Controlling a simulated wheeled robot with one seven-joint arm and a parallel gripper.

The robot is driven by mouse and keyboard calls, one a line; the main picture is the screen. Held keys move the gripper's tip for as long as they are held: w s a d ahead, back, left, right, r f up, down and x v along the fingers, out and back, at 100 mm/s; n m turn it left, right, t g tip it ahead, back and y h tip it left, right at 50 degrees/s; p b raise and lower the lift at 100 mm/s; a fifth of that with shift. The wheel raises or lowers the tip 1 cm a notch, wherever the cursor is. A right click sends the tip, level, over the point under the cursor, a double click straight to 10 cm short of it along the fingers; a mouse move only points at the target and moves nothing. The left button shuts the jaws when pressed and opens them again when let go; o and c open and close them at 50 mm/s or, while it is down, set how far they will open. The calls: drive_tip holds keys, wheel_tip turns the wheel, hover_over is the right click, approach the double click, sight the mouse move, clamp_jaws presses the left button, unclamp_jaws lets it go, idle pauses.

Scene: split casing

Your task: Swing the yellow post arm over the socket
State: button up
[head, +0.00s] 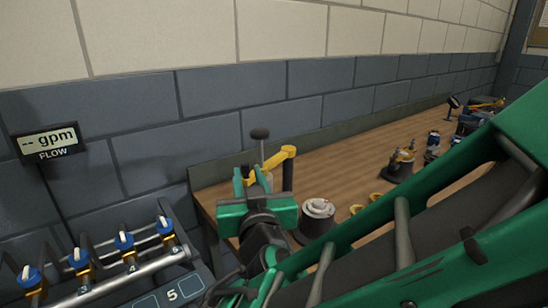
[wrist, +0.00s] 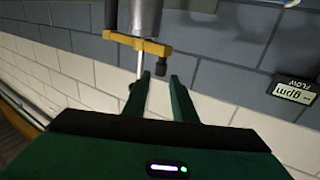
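The yellow post arm (head: 284,156) stands in the head view beyond my green gripper. My gripper (wrist: 160,80) is open. The knob shows between its fingertips; I cannot tell if they touch it. In the head view my gripper's body hides its fingers and the post's lower part. A round grey-and-white unit (head: 318,209), perhaps the socket, sits right of my gripper on the bench.
The wooden bench (head: 335,176) runs along the block wall. Yellow rings (head: 356,209) and a dark fixture (head: 401,165) stand farther right, with more equipment at the far end. A rack of blue valves (head: 124,241) is at lower left, below a FLOW display (head: 48,142).

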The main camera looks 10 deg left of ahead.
drive_tip(key=x, duration=0.9)
drive_tip(key=shift+w, duration=0.3)
drive_tip(key=shift+a, duration=0.1)
drive_tip(key=shift+c, duration=0.3)
clamp_jaws()
